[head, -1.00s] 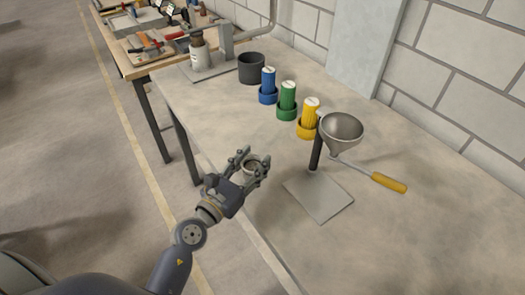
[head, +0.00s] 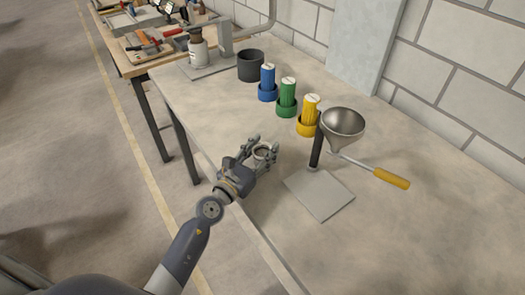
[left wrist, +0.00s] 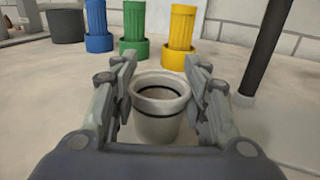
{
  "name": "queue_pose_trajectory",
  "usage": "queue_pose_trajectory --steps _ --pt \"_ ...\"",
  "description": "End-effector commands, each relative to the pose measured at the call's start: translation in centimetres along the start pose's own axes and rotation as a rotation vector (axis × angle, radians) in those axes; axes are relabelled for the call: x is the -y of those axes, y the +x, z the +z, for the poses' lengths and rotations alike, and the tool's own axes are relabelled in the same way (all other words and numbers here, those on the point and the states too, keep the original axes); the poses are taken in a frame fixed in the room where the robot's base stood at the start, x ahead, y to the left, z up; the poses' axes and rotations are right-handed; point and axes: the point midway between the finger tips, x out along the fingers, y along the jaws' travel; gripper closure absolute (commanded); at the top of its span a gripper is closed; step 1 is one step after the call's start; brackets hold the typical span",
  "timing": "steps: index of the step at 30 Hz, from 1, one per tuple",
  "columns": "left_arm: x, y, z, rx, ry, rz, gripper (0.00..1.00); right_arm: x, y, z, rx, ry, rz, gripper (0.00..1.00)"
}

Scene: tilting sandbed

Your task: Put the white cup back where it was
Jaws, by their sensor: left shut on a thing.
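The white cup (left wrist: 161,108) stands upright between the fingers of my left gripper in the left wrist view. It is off-white with a dark ring inside, and looks empty. My left gripper (head: 262,153) is shut on the cup from its sides, over the near part of the grey table. In the head view the cup (head: 262,152) is partly hidden by the fingers. I cannot tell whether its base touches the table. My right gripper is not in view.
Blue (head: 267,82), green (head: 287,96) and yellow (head: 309,115) containers stand in a row behind the cup, with a dark pot (head: 251,66) further left. A metal funnel (head: 342,124) on a stand with a flat base plate (head: 319,195) is to the right.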

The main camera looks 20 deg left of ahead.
Motion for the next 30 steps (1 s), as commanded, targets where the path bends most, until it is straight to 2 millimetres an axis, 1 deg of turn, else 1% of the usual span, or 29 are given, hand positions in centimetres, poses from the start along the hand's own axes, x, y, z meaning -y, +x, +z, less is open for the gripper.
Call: queue_pose_trajectory --steps 5,6,8,17,21,22,26,30 --pt "0.0 0.0 -0.4 0.000 0.000 0.000 0.85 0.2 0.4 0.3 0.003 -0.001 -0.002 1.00" --pt "0.0 0.0 -0.3 0.000 0.000 0.000 0.52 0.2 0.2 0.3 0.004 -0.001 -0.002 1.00" --pt "0.0 0.0 -0.3 -0.001 0.000 0.000 0.38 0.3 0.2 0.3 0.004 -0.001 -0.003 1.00" --pt "0.0 0.0 -0.3 0.000 0.000 0.000 0.38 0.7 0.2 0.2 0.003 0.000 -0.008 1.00" --pt "0.0 -0.1 0.3 0.000 0.000 0.001 0.38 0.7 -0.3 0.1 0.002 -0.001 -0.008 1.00" --pt "0.0 -0.5 -0.1 -0.002 0.000 0.001 0.38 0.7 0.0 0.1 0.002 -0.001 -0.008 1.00" --pt "0.0 -2.5 -0.2 -0.003 0.001 0.000 0.38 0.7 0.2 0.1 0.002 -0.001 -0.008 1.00" --pt "0.1 -5.5 -0.3 -0.004 0.001 -0.001 0.38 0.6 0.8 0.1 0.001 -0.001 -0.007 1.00"
